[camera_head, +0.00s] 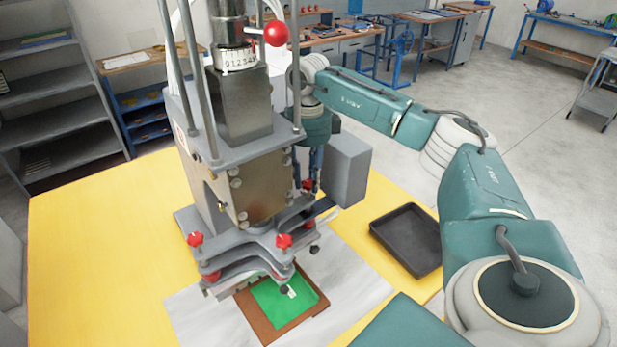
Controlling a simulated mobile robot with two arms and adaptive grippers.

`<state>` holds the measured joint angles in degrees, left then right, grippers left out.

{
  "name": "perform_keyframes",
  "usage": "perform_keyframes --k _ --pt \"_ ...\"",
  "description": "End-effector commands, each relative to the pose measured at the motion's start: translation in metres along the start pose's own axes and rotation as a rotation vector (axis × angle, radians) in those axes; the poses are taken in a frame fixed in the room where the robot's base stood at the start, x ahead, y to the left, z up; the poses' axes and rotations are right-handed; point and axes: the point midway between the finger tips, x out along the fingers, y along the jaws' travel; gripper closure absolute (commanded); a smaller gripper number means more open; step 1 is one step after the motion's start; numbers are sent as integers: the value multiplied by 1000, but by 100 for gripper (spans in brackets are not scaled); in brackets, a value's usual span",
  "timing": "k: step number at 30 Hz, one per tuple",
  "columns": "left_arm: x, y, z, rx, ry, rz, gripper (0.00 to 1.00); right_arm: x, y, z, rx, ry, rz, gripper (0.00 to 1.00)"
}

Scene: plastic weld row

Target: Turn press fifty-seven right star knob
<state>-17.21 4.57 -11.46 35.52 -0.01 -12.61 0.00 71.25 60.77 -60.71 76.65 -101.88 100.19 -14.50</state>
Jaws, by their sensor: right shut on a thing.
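The press (240,170) is a tall grey machine on the yellow table, with a dial and a red ball lever at its top. No number fifty-seven can be read on it. Red star knobs show on its lower plates: one at the front left (195,239), one at the front right (283,240) and one farther back on the right side (308,185). My right gripper (307,174) points down beside the press's right side, shut on this back right star knob; the press and a grey box partly hide its fingers. My left gripper is not in view.
A green piece (275,308) lies in a brown frame (262,327) under the press plates. A black tray (431,262) lies on the yellow table (90,250) to the right of the press. The table's left part is clear. Shelves (60,115) and workbenches stand behind.

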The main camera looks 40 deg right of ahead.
Motion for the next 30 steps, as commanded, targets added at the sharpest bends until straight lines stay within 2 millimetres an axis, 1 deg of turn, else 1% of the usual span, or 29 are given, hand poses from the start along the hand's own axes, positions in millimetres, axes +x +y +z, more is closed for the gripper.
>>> perform_keyframes --k 13,14,15,16,25,28,30 --pt "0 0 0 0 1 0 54 -1 -1 1 -7 -3 -3 98" --pt "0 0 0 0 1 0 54 -1 -1 0 -7 -3 -3 66" --pt "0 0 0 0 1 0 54 -1 -1 0 -7 -3 -3 58" --pt "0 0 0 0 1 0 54 -1 -1 0 -7 -3 -3 54" --pt "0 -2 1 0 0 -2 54 -2 0 0 -7 -1 -1 54" --pt "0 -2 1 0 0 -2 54 -9 -1 1 -7 -3 -2 54" --pt "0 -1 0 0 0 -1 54 -19 -1 1 -7 -5 -2 54"
